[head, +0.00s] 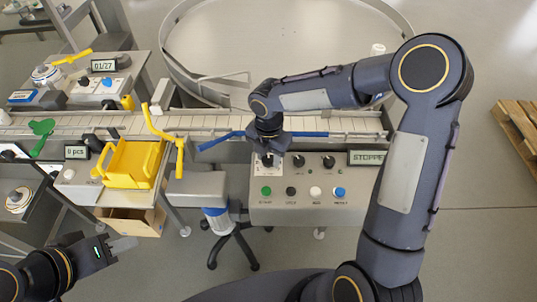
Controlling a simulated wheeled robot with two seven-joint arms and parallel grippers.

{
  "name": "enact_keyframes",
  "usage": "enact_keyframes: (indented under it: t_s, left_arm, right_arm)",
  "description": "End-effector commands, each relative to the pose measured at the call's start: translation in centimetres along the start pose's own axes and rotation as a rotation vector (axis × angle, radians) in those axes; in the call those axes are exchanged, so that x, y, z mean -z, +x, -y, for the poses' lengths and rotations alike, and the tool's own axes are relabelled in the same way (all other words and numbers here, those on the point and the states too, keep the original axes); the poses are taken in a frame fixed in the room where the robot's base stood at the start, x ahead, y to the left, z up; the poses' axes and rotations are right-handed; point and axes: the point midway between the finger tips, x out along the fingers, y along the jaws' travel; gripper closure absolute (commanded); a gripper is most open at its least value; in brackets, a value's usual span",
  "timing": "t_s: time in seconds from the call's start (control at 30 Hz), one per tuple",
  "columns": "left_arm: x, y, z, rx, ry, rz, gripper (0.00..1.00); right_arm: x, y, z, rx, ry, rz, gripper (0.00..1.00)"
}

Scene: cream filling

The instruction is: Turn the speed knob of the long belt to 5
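The long belt (215,122) runs across the view behind a grey control panel (300,215). The panel carries a row of black knobs, among them a middle knob (299,161) and a right knob (329,162). My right gripper (268,155) points down at the leftmost knob position, where a pale dial plate (257,170) shows beside it. The gripper hides most of that knob, so its setting, and whether the fingers touch it, cannot be made out. My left gripper (125,244) is at the lower left, away from the panel, its finger opening unclear.
A display (367,157) reads "STOPPE", partly cut off. Green (266,190), black, white and blue (339,191) buttons line the panel front. A yellow bin (132,163) stands left of the panel. A round turntable (275,45) lies behind the belt; a wooden pallet (520,125) is far right.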

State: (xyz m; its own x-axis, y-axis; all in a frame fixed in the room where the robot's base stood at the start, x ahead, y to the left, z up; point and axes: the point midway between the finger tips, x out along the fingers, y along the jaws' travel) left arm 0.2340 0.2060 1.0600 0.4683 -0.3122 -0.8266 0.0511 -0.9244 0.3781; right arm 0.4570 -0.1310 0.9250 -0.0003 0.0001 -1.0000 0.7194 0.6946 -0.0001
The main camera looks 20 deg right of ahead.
Motion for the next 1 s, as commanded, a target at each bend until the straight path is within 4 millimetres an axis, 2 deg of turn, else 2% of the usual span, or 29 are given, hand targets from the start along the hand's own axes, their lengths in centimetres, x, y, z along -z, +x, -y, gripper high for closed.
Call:
enact_keyframes:
  t_s: [0.03, 0.17, 0.57, 1.0]
  left_arm:
    - [0.0, 0.0, 0.0, 0.000, 0.000, 0.000, 0.64]
    - [0.0, 0.0, 0.0, 0.000, 0.000, 0.000, 0.64]
    - [-0.2, 0.4, 0.2, 0.000, 0.000, 0.000, 0.64]
    - [-0.8, 1.5, 0.7, 0.000, 0.000, 0.000, 0.64]
  right_arm:
    - [0.0, 0.0, 0.0, 0.000, 0.000, 0.000, 0.72]
    - [0.0, 0.0, 0.0, 0.000, 0.000, 0.000, 0.89]
    - [0.0, 0.0, 0.0, 0.000, 0.087, 0.001, 0.89]
    - [-0.1, 0.1, -0.1, -0.002, 0.421, 0.002, 0.89]
